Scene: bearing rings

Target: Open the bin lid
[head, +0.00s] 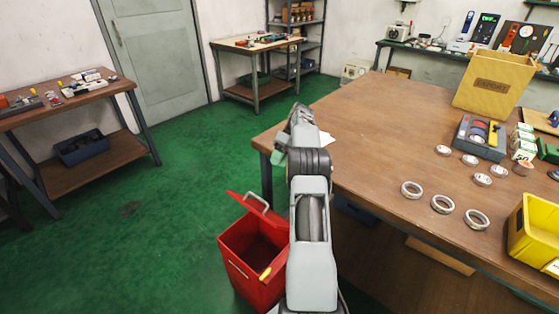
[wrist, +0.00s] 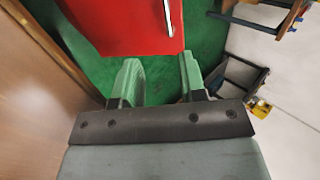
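The red bin (head: 240,268) stands on the green floor, left of the big table, partly hidden by my arm. Its red lid (head: 241,203) is raised, and the dark inside of the bin shows. A pale bar handle (head: 257,201) is on the lid. In the wrist view a red panel, seemingly the lid (wrist: 122,25), fills the top with the handle (wrist: 168,18) at its right side. My gripper (wrist: 158,66) has its green fingers apart with only floor between them. In the head view the gripper (head: 281,152) is partly hidden, above and beyond the bin, apart from the handle.
The big wooden table (head: 370,125) is close to the right of my arm. A side table (head: 70,100) stands at left. The green floor (head: 130,245) left of the bin is clear.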

